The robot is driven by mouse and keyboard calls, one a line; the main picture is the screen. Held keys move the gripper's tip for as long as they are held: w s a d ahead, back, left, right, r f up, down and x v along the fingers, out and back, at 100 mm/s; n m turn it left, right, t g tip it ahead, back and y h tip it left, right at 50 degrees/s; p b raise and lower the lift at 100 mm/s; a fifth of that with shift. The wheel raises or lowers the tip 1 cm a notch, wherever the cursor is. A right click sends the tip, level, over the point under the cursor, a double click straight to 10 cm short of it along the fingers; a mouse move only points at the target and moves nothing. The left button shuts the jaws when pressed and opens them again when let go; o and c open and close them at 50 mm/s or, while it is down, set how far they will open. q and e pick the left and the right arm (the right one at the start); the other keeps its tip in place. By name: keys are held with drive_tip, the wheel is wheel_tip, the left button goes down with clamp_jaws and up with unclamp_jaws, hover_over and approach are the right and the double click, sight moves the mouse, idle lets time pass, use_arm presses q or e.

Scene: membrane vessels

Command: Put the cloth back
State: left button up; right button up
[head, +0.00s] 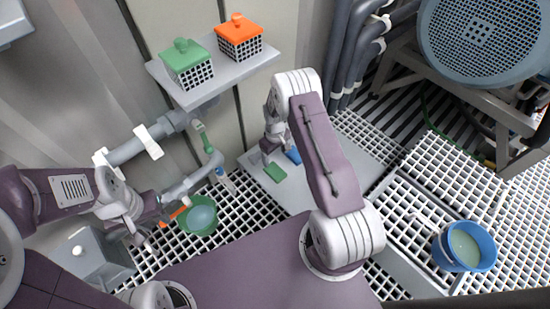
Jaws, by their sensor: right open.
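A small flat green piece (275,173), which looks like a folded cloth, lies on the grey plate (325,190). A small blue piece (293,155) lies beside it, partly hidden; I cannot tell if it is also a cloth. My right gripper (268,156) is open and points down just above the green piece, apart from it as far as I can tell. My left gripper (143,238) is at the left, near the green bucket (186,228). An orange piece (173,214) shows beside it; I cannot tell whether it is gripped.
A wall shelf (216,86) bears a green-lidded basket (187,70) and an orange-lidded basket (239,42). A green-headed brush (204,139) and a blue-and-white one (222,178) hang near the pipe (135,147). A blue bucket (482,240) stands right on the grating.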

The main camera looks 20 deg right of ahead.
drive_tip(key=s+a+r+m, duration=0.1)
drive_tip(key=s+r, duration=0.2)
drive_tip(key=r, duration=0.4)
drive_tip(key=s+a+r+m, duration=0.1)
drive_tip(key=s+a+r, duration=0.1)
drive_tip(key=r, duration=0.5)
drive_tip(key=s+a+r+m, duration=0.1)
drive_tip(key=s+r, duration=0.3)
drive_tip(key=s, duration=0.3)
drive_tip(key=s+a+r+m+t, duration=0.1)
drive_tip(key=s+r, duration=0.3)
drive_tip(key=s, duration=0.3)
drive_tip(key=shift+a+r, duration=0.15)
